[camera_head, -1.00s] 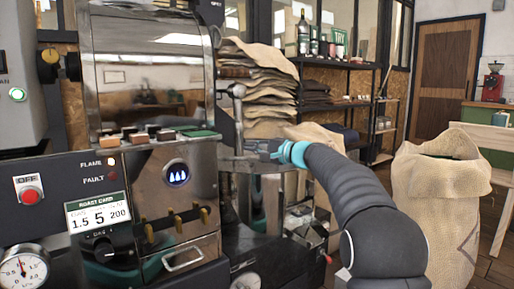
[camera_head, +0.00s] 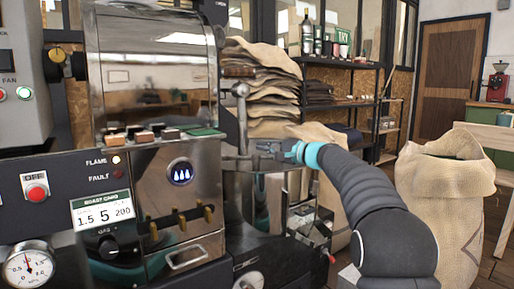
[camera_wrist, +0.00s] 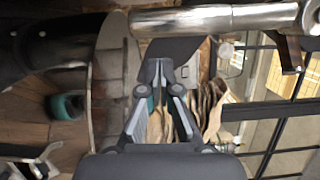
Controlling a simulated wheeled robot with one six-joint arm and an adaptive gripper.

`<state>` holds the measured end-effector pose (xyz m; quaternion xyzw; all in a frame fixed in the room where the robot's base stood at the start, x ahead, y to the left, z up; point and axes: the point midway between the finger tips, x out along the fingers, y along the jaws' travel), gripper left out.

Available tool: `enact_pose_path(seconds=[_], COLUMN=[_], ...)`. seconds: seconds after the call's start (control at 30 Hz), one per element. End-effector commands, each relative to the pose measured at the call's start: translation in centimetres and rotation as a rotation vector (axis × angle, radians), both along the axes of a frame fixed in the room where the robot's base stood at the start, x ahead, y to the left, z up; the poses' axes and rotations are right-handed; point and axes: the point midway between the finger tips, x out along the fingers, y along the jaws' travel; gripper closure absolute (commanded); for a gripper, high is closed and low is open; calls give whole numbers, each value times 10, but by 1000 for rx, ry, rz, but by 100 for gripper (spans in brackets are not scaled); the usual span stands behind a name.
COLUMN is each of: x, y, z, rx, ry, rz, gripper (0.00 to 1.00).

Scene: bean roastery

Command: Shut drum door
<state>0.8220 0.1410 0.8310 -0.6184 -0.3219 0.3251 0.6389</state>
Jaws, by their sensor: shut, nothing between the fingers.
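The roaster's shiny metal drum housing (camera_head: 155,75) stands at left in the head view. An upright lever with a ball top (camera_head: 240,91) rises at its right side. I cannot clearly tell the drum door from the metal parts behind my gripper, or how far open it is. My gripper (camera_head: 264,149) is just right of the lever's lower end, partly blended with dark metal there. In the wrist view my gripper (camera_wrist: 159,68) is shut and empty, its tips close to a dark plate. A metal cylinder (camera_wrist: 215,18) lies just beyond. Contact cannot be told.
The roaster's control panel (camera_head: 75,195) is at lower left. A stack of burlap sacks (camera_head: 262,90) stands behind the lever. A large open sack (camera_head: 447,205) stands at right, close to my arm. A shelf (camera_head: 345,65) is at the back. Some floor shows at far right.

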Motion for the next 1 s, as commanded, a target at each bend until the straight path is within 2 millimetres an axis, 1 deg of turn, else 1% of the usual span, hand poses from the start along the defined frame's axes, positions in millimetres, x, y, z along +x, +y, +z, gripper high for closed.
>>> enact_pose_path(seconds=[0.03, 0.07, 0.2, 0.4, 0.5, 0.6, 0.67, 0.73, 0.77, 0.87, 0.9, 0.93, 0.97, 1.0], x=[2, -1, -21, -42, -49, -55, -56, -55, -55, -55, -57, -59, -64, -72], y=[-11, -16, -38, -68, -79, -85, -87, -90, -91, -93, -94, -95, -96, -98], z=[0, 1, 0, 0, 0, 0, 0, -5, -9, -46, -65, -80, -96, -115], rx=[0, 0, 0, -1, -1, -1, 2, -14, -31, -104, -139, -170, -204, -255], ry=[0, 0, 0, 0, 1, 1, 4, 16, 25, 91, 124, 151, 179, 215], rz=[-3, -2, 1, 1, 1, 3, 2, -8, -11, -18, -20, -21, -20, -19], gripper=[100, 100, 100, 100, 100, 100, 100, 100, 100, 100, 100, 100, 100, 100])
